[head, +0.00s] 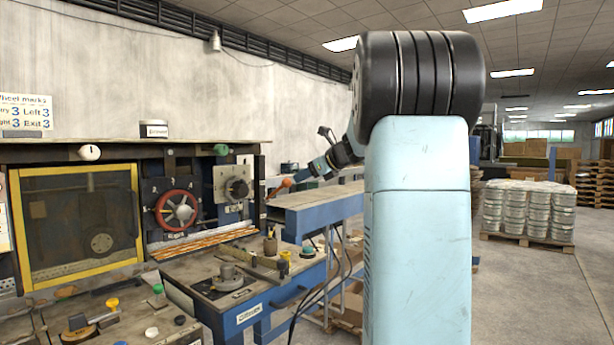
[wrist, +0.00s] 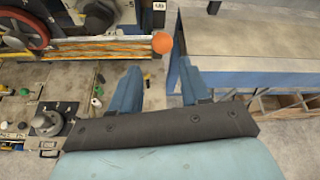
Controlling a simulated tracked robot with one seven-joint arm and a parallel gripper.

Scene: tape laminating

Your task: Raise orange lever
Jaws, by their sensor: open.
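The orange lever shows as a round orange knob (wrist: 162,43) in the wrist view, just beyond my fingertips and roughly between them. In the head view my gripper (head: 304,175) points left and down at the knob. I cannot tell whether a fingertip touches it.
A blue-sided conveyor table (wrist: 250,60) lies close right of my gripper. A workbench (head: 215,290) with knobs and tools stands in front.

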